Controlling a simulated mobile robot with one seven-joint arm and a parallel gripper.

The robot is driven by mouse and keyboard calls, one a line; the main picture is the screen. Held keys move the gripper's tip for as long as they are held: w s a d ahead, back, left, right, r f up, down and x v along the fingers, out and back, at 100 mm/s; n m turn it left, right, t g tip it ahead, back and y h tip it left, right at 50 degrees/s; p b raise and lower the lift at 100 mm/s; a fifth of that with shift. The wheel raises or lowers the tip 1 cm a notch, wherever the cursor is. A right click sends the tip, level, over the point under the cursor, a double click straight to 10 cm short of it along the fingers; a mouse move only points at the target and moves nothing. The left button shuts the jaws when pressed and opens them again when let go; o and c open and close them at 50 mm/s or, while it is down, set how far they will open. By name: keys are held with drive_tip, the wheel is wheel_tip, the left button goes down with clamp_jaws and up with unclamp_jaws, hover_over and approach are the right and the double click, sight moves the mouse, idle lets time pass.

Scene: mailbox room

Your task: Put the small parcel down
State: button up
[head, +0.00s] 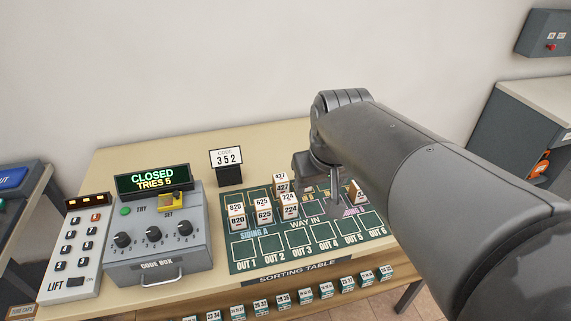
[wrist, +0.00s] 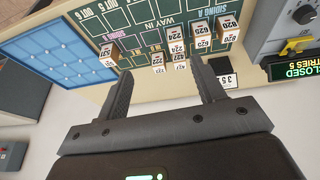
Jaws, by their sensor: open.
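Several small white-topped brown parcels with printed numbers stand on the green sorting mat (head: 258,261). In the head view they include parcel 820 (head: 237,214), parcel 625 (head: 263,208), parcel 224 (head: 290,207) and parcel 427 (head: 281,181). A separate parcel (head: 356,193) stands to the right; it also shows in the wrist view (wrist: 109,53). I cannot tell which one is the task's small parcel. My gripper (wrist: 160,72) is open, its two fingers apart, above the mat's back part. Two parcels show between the fingers in the wrist view, with no visible contact. My arm hides part of the mat.
A grey code box (head: 160,240) reading CLOSED, TRIES 5 and a lift keypad (head: 76,250) stand left of the mat. A sign reading 352 (head: 227,160) stands behind. The OUT spaces along the mat's front look empty. A blue gridded panel (wrist: 60,52) shows in the wrist view.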

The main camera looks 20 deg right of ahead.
drive_tip(key=s+a+f+t, duration=0.1)
drive_tip(key=s+a, duration=0.2)
drive_tip(key=s, duration=0.3)
drive_tip(key=shift+s+a+y, duration=0.3)
drive_tip(key=shift+s, duration=0.1)
